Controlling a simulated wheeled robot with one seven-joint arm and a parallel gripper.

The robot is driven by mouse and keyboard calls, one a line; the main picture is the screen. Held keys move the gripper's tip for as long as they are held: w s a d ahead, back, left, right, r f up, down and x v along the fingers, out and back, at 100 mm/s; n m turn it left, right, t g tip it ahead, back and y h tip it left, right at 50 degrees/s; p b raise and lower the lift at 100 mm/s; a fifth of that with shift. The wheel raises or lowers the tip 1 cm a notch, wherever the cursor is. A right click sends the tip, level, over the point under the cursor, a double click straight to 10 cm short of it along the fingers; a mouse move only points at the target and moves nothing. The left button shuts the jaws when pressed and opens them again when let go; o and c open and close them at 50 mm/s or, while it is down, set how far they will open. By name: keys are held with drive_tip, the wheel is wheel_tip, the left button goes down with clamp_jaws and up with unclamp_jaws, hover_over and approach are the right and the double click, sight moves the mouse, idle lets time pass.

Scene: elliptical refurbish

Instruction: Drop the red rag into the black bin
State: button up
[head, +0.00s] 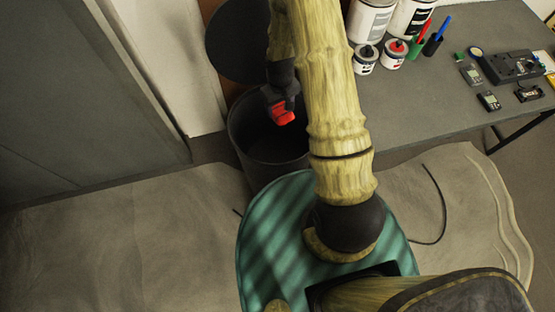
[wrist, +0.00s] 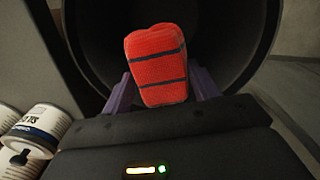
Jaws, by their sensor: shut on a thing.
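The red rag (wrist: 156,68) has dark stripes and is folded into a block between the two purple fingers of my gripper (wrist: 160,92) in the wrist view. My gripper is shut on it. In the head view my gripper (head: 281,110) points down over the open mouth of the black bin, with the red rag (head: 282,115) at its tip. The black bin (head: 265,172) stands on the floor left of the table, partly hidden by my arm. Its dark inside (wrist: 215,40) fills most of the wrist view behind the rag. How high the rag is over the rim is hard to tell.
A grey table (head: 410,110) at the right holds paint cans (head: 371,20), small jars (head: 393,53), markers and black electronic devices (head: 510,66). A round black disc (head: 238,40) stands behind the bin. A grey cabinet (head: 70,90) is at the left. Wrinkled sheeting (head: 120,235) covers the floor.

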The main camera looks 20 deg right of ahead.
drive_tip(key=o, duration=1)
drive_tip(key=shift+r, duration=0.1)
wheel_tip(320, 180, up, 17)
drive_tip(key=shift+r, duration=0.15)
idle(0.7)
